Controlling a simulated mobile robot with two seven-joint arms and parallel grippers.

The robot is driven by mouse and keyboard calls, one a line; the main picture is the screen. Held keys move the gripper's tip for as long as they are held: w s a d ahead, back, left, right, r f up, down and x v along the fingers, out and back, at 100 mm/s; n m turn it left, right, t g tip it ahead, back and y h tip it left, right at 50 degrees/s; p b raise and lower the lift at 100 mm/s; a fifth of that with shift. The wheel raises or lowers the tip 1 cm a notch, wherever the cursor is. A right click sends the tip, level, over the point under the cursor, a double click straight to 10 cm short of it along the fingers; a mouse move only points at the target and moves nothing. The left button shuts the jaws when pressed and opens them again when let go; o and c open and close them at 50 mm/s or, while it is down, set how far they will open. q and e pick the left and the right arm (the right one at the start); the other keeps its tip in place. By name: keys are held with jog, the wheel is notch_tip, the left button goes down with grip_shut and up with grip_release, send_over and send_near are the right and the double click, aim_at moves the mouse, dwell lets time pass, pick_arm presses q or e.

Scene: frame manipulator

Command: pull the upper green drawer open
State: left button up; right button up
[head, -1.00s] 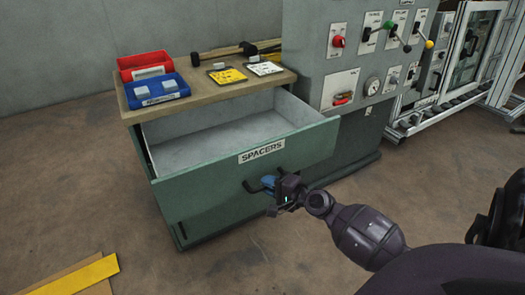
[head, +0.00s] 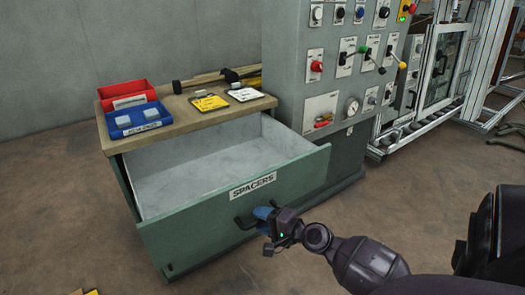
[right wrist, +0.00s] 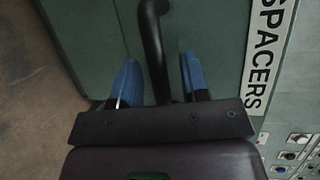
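The green cabinet's upper drawer (head: 200,225), labelled SPACERS, stands well out from the cabinet, and its pale interior (head: 215,165) looks empty. Its dark bar handle (head: 243,223) is on the front; it also shows in the right wrist view (right wrist: 152,40). My right gripper (head: 262,212) is at the handle. In the right wrist view its two blue fingers (right wrist: 160,80) stand apart on either side of the bar, with a visible gap on the right side, so it looks open around the handle. My left gripper is not in view.
The cabinet top (head: 180,125) carries a red bin (head: 126,94), a blue bin (head: 138,118), a hammer (head: 205,80) and two cards. A grey control panel (head: 335,70) with knobs and levers stands right of the cabinet.

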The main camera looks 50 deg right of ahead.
pick_arm(q)
jog(key=b, duration=0.1)
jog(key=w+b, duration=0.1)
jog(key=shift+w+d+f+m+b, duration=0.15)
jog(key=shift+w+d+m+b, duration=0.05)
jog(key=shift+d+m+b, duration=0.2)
pick_arm(e)
jog(key=v, duration=1)
jog(key=shift+s, duration=0.4)
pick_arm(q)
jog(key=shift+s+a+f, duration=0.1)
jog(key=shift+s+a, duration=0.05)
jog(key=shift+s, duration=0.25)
pick_arm(e)
jog(key=shift+r, duration=0.15)
